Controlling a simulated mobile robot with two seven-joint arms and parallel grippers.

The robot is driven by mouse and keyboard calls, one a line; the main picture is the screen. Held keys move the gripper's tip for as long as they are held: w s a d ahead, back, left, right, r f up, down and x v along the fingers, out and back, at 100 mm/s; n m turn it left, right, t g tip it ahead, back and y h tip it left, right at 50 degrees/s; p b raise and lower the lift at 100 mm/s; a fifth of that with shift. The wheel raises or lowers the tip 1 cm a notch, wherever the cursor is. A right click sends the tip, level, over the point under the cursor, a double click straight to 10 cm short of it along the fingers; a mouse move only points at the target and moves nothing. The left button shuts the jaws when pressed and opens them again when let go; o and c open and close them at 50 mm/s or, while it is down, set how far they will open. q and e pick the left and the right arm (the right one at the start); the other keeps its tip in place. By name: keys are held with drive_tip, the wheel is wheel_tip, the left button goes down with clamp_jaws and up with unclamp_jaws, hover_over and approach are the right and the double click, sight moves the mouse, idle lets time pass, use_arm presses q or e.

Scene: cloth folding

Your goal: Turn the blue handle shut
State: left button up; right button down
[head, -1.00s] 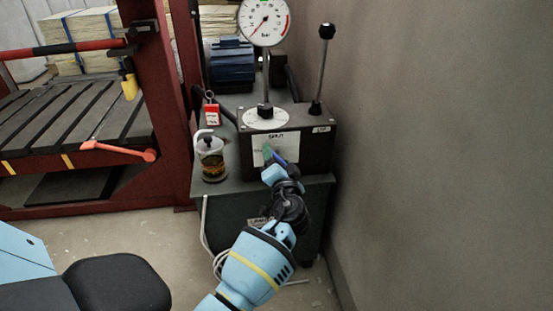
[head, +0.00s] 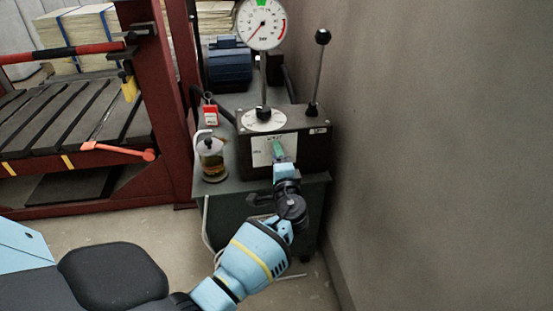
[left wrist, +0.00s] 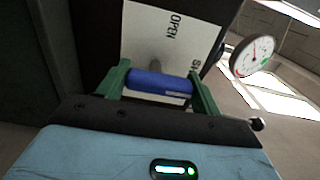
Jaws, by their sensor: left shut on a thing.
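The blue handle (left wrist: 158,83) shows in the left wrist view as a short blue bar in front of a white plate (left wrist: 150,35). The plate carries the word OPEN, and another word is partly cut off at its right. My left gripper (left wrist: 160,85) is shut on the handle, with one green finger at each end of the bar. In the head view my left gripper (head: 278,150) is at the front of the dark valve box (head: 318,150), and its finger and wrist hide the handle there. My right gripper is in neither view.
A round pressure gauge (head: 262,24) and a black-knobbed lever (head: 318,75) rise from the box. A red press frame (head: 172,110) stands at left, a grey wall (head: 440,150) at right.

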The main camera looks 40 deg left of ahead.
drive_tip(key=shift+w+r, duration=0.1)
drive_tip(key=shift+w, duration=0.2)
use_arm(q)
drive_tip(key=o, duration=0.7)
drive_tip(key=shift+c, duration=0.2)
drive_tip(key=shift+o, duration=1.6)
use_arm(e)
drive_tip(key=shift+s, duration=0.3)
use_arm(q)
drive_tip(key=shift+d, duration=0.1)
drive_tip(key=v, duration=0.7)
drive_tip(key=shift+s+d+p, duration=0.2)
drive_tip(key=shift+s+p, duration=0.1)
drive_tip(key=shift+p, duration=0.15)
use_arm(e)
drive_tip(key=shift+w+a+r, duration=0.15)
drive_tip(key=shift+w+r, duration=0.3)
